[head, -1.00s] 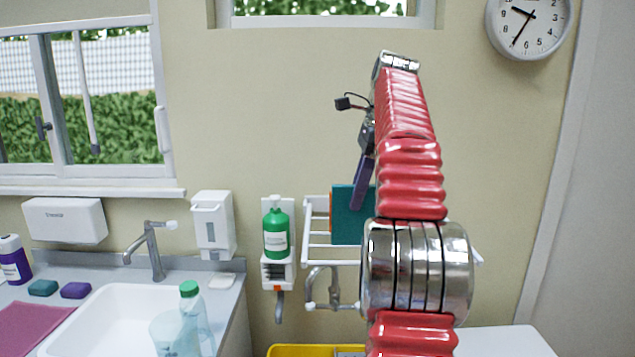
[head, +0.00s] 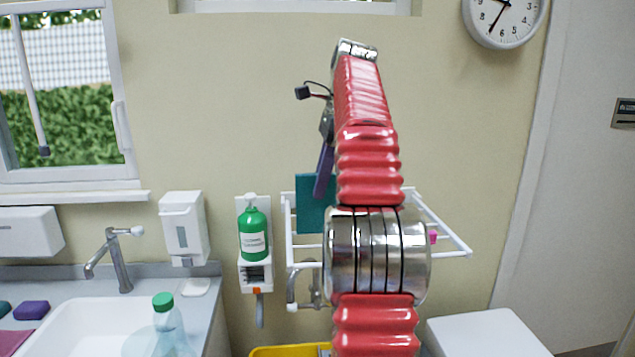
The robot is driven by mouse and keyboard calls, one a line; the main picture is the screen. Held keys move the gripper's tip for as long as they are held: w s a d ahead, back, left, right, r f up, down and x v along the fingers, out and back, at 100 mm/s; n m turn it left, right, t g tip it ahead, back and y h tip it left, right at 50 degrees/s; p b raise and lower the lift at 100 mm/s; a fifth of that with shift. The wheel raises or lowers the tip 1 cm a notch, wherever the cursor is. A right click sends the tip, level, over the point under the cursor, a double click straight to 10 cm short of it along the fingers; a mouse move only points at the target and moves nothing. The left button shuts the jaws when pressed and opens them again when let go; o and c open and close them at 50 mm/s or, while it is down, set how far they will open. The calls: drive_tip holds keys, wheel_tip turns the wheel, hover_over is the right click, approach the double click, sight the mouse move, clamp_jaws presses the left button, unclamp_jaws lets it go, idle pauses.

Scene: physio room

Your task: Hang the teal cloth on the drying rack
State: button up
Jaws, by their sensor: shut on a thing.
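The teal cloth (head: 311,212) hangs flat and upright at the left part of the white wall-mounted drying rack (head: 288,228). My gripper (head: 323,180) reaches down over the cloth's upper right edge, its purple finger in front of the teal. It is shut on the cloth. My red arm hides the cloth's right side and the middle of the rack. I cannot tell whether the cloth touches a rack bar.
A green pump bottle (head: 252,232) sits in a wall holder just left of the rack. A pink item (head: 433,237) shows at the rack's right. A yellow bin (head: 285,351) and a white surface (head: 487,335) are below. The sink (head: 95,325) is at left.

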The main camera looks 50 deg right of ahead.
sight(320, 213)
drive_tip(key=shift+f, duration=8.2)
drive_tip(key=o, duration=0.9)
drive_tip(key=shift+w+r, duration=0.1)
drive_tip(key=shift+r, duration=4.4)
